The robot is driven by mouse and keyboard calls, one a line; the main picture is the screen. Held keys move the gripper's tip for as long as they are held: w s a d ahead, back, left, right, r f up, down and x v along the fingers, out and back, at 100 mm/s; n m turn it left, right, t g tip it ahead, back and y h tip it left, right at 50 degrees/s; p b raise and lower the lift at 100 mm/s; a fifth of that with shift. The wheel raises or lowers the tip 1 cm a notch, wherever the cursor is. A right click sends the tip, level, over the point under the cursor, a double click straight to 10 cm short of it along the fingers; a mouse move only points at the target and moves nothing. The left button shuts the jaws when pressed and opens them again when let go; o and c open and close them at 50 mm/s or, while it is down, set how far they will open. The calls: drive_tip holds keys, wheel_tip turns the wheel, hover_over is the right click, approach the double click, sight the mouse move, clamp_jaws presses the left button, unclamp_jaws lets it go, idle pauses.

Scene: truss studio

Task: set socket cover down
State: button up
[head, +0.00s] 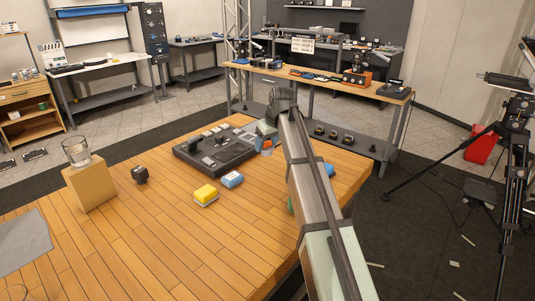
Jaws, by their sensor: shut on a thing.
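My arm reaches in from the bottom right over the wooden table, and my gripper (265,131) points down near the right end of the black device. It is shut on the socket cover, but its fingertips and the cover are too small and too covered to make out clearly. A small orange and blue-white item (265,146) shows just below the gripper; I cannot tell whether it touches it.
The black device (205,160) with several light blocks along its back lies left of the gripper. A yellow block (205,195), a blue block (232,179) and a dark cube (139,174) stand nearby. A glass (76,150) tops a wooden box (90,186).

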drive_tip(key=shift+d+r, duration=0.35)
drive_tip(key=shift+w+d+n, duration=1.4)
drive_tip(key=shift+w+d, duration=1.8)
drive_tip(key=shift+w, duration=3.15)
drive_tip(key=shift+g+y, duration=0.4)
drive_tip(key=shift+f, duration=4.75)
drive_tip(key=o, duration=1)
drive_tip(key=shift+f, duration=0.1)
drive_tip(key=shift+o, duration=0.2)
